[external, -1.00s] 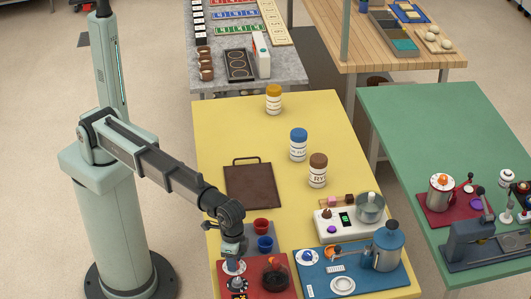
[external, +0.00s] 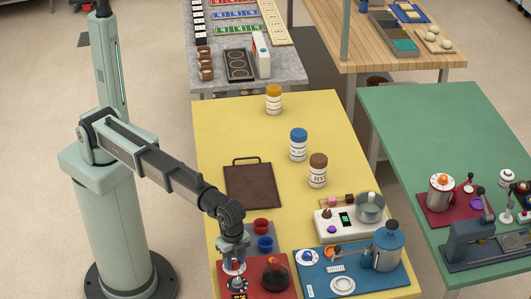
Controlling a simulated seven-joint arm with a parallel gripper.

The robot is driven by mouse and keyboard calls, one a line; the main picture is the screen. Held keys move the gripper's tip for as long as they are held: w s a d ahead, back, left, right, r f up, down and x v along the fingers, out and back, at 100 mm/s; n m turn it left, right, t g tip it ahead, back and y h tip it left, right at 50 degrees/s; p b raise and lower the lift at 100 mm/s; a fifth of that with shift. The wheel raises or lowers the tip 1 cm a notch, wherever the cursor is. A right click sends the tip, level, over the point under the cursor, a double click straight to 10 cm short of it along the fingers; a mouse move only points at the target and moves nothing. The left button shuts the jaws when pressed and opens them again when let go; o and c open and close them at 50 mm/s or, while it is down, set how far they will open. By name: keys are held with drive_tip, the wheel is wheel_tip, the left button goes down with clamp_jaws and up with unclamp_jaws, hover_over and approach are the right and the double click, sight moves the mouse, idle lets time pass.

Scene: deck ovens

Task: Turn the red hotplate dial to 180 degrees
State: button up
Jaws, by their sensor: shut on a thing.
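The red hotplate (external: 258,287) sits at the near left corner of the yellow table, with a dark round flask (external: 275,278) on its right part. Its white round dial (external: 233,270) is at its back left. My gripper (external: 234,264) points down over this dial and is shut on its knob. The fingers mostly hide the knob, and I cannot read the dial's angle. A small round control (external: 237,283) and a lit orange display (external: 238,296) are in front of the dial.
A blue hotplate (external: 308,285) with a kettle (external: 385,248) stands close on the right. A white scale (external: 325,222) is at the back right.

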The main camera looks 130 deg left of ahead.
sight(234, 262)
drive_tip(key=m, duration=0.6)
idle(0.6)
drive_tip(key=o, duration=1)
wheel_tip(234, 262, up, 14)
drive_tip(key=shift+f, duration=0.1)
idle(0.6)
